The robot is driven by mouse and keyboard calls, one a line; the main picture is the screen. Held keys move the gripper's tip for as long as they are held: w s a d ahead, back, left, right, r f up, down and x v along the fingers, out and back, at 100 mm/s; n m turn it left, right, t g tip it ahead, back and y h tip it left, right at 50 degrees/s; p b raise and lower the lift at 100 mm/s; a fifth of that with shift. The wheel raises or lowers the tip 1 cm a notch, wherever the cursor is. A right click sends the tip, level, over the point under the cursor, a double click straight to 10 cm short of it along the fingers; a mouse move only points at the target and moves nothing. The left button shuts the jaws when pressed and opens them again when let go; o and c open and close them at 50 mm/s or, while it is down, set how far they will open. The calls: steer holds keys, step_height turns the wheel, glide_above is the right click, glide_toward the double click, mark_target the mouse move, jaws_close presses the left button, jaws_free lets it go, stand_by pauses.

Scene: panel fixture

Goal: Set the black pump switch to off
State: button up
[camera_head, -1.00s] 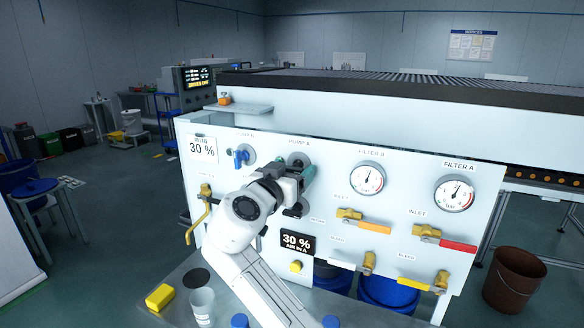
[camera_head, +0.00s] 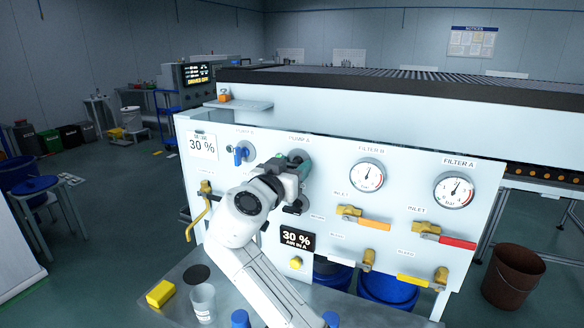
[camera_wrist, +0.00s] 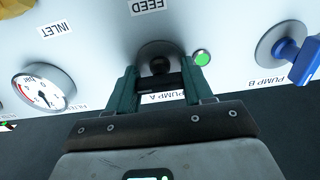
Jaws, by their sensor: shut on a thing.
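The black pump switch (camera_wrist: 161,66) is on the white panel, on a round grey plate by the PUMP A label in the wrist view. A lit green lamp (camera_wrist: 202,58) is beside it. My gripper (camera_wrist: 158,82) has its two green fingers on either side of the black handle, shut on it. In the head view my gripper (camera_head: 299,166) is at the panel under the PUMP A label and hides most of the switch. The handle's exact angle is hard to tell.
The blue PUMP B switch (camera_head: 241,155) is close on the left. Two gauges, FILTER B (camera_head: 366,175) and FILTER A (camera_head: 454,190), and yellow valves are to the right. A shelf (camera_head: 238,104) juts out above. A cup (camera_head: 203,303) and yellow block (camera_head: 160,294) are on the bench.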

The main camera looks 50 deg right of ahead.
steer(key=n, duration=0.3)
steer(key=shift+n, duration=0.4)
steer(key=n+p, duration=0.2)
steer(key=n, duration=0.2)
steer(key=shift+r+n, duration=0.1)
steer(key=shift+n, duration=0.2)
steer(key=n+p, duration=0.4)
steer(key=n, duration=0.2)
steer(key=shift+n+p, duration=1.15)
steer(key=shift+n, duration=0.55)
steer(key=o, duration=1)
steer(key=shift+o, duration=0.2)
steer(key=shift+a, duration=0.15)
